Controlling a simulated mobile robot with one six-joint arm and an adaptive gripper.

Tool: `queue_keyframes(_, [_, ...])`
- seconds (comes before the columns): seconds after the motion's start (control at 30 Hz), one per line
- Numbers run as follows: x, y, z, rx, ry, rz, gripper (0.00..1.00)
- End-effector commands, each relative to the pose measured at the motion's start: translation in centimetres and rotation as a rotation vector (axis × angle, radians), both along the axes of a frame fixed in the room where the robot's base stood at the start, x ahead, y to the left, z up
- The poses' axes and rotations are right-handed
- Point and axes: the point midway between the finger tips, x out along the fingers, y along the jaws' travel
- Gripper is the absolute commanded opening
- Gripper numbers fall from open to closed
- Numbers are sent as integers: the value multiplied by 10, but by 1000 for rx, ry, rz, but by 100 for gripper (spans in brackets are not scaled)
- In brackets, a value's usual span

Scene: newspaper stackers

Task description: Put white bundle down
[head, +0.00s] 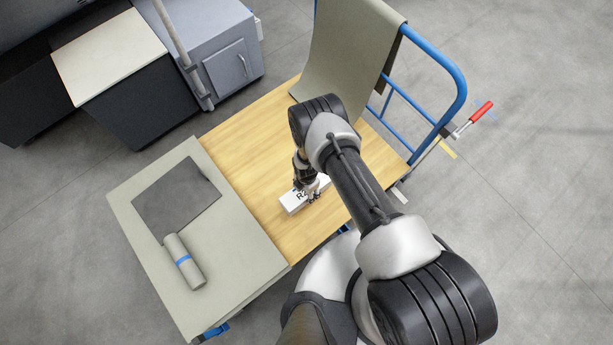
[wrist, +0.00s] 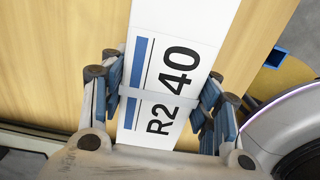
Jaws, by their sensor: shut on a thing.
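The white bundle (head: 292,203) is a white block with black lettering, on or just above the wooden deck of the cart (head: 250,130). In the wrist view the white bundle (wrist: 196,22) shows "R2 40", a blue stripe and a pale band around it. My gripper (head: 312,192) is over the bundle from above. In the wrist view my gripper (wrist: 168,105) has its blue-padded fingers on both long sides of the bundle, shut on it. I cannot tell whether the bundle's underside touches the deck.
A grey-green sheet (head: 215,268) covers the cart's left end, with a dark mat (head: 177,194) and a rolled bundle with a blue band (head: 184,262) on it. A blue rail (head: 452,75) with a draped cloth (head: 345,50) stands at the far end. Bare deck surrounds the bundle.

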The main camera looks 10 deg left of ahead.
Motion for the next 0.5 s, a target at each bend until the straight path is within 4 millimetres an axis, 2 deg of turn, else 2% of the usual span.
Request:
queue_keyframes(0.13, [1, 1, -11, 2, -3, 0, 0])
queue_keyframes(0.3, [1, 1, -36, 2, -3, 0, 0])
queue_keyframes(0.5, [2, 1, -44, 2, -3, 0, 0])
